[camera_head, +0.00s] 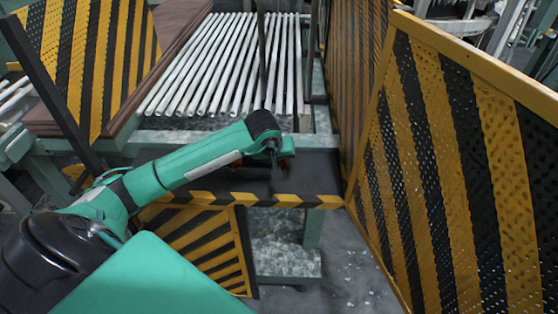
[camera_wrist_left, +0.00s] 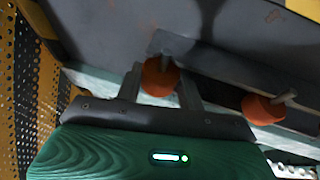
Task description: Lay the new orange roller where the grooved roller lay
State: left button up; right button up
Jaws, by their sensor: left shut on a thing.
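My left gripper (camera_head: 273,152) is over the dark shelf behind the striped bar in the head view, with its fingers pointing down. In the left wrist view its two fingers (camera_wrist_left: 160,84) are closed around an orange roller (camera_wrist_left: 157,76) with a metal pin. A second orange roller (camera_wrist_left: 264,108), also with a pin, is to the right, apart from the fingers, beside the grey metal surface. I cannot tell whether the held roller touches that surface. In the head view the rollers are too small or hidden to make out clearly. I see no grooved roller. My right gripper is out of view.
A black-and-yellow bar (camera_head: 285,200) edges the dark shelf (camera_head: 315,170). A perforated striped guard (camera_head: 450,170) stands close on the right, and another striped panel (camera_head: 95,60) stands at the left.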

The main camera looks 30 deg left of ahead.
pick_arm(q)
jog(key=shift+f, duration=0.2)
jog(key=o, duration=1)
jog(key=shift+r, duration=0.15)
jog(key=shift+r, duration=0.2)
jog(key=shift+r+p, duration=0.35)
jog(key=shift+p, duration=0.4)
jog(key=b+v, duration=0.2)
jog(key=v, duration=0.9)
jog(key=shift+s+r+b, duration=0.25)
jog(key=shift+b, duration=0.15)
